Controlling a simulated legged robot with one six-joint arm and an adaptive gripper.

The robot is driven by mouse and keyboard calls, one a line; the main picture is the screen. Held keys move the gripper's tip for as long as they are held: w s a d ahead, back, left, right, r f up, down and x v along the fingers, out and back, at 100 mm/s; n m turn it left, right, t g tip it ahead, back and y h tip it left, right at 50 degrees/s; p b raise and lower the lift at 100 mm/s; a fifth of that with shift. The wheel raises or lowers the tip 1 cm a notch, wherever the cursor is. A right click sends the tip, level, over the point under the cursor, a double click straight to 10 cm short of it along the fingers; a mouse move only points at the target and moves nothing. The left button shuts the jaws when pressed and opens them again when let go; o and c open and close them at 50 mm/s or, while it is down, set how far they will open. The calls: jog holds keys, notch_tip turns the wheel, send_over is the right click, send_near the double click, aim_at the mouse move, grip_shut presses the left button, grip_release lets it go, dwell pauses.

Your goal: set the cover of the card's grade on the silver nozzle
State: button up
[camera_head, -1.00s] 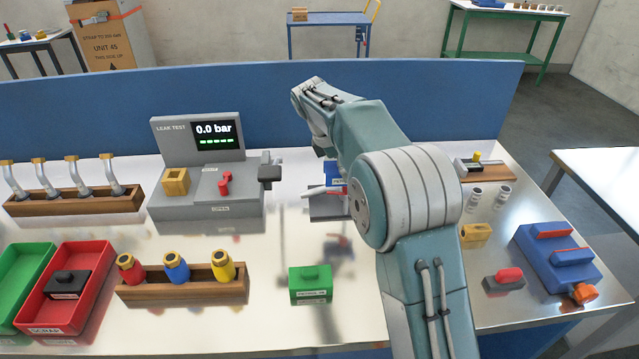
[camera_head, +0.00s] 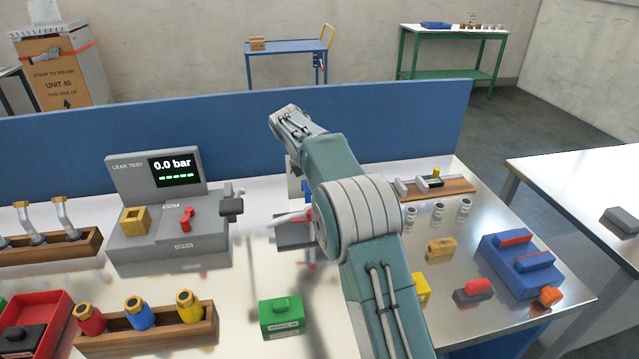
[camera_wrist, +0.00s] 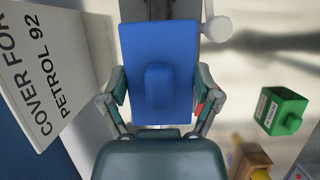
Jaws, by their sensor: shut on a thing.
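My gripper (camera_wrist: 160,98) is shut on a blue cover (camera_wrist: 158,45), with one finger at each side of the block. The card (camera_wrist: 40,80) stands to the left in the wrist view and reads "COVER FOR PETROL 92". A pale, round-ended nozzle part (camera_wrist: 217,28) shows just beyond the cover's upper right; I cannot tell whether they touch. In the head view a pale silver nozzle (camera_head: 287,219) sticks out left of my arm. A green cover (camera_head: 281,314) stands on the bench, also in the wrist view (camera_wrist: 280,110).
The leak tester (camera_head: 170,230) stands at the left. A wooden rack (camera_head: 150,335) holds red, blue and yellow nozzles. A red tray (camera_head: 50,305) holds a black block. A blue block (camera_head: 520,265) and a red-topped grey block (camera_head: 473,293) lie at the right. A blue panel (camera_head: 230,120) backs the bench.

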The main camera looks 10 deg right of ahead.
aim_at(303, 186)
jog(key=shift+f, duration=2.25)
jog(key=shift+f, duration=1.3)
jog(key=o, duration=1)
jog(key=shift+c, duration=0.2)
jog(key=v, duration=1.1)
jog(key=shift+a+r, duration=0.15)
jog(key=shift+r, duration=0.3)
